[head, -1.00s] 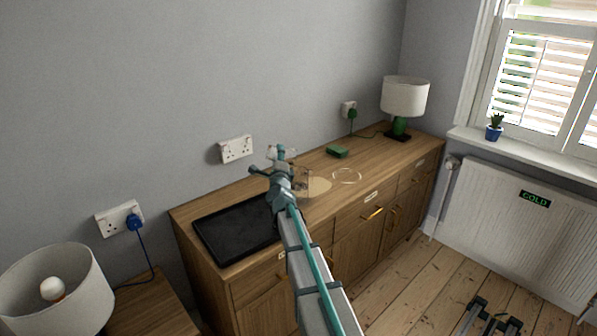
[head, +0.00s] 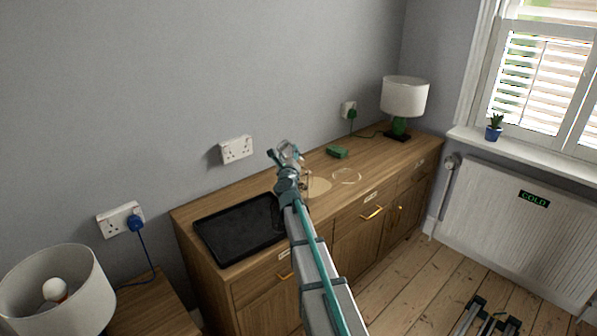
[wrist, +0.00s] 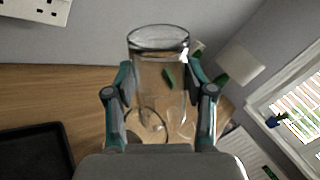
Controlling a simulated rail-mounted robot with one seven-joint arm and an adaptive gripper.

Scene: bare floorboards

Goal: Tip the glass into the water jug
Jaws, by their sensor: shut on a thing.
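My gripper (head: 285,155) is shut on a clear glass, holding it above the wooden sideboard. In the wrist view the glass (wrist: 158,45) stands between the two fingers (wrist: 159,80), its open rim towards the top of the picture. A clear outline (head: 346,176) on the sideboard, right of my gripper, looks like the water jug; its shape and water level are hard to make out. Clear rounded outlines also show behind and below the glass in the wrist view. I cannot tell which is the jug there. The glass is apart from the outline on the right.
A black tray (head: 238,232) lies on the sideboard (head: 240,268) left of my arm. A pale round board (head: 319,186) lies beside the gripper, partly hidden. A green block (head: 337,152) and a lamp (head: 404,98) are farther right. The wall with sockets is behind.

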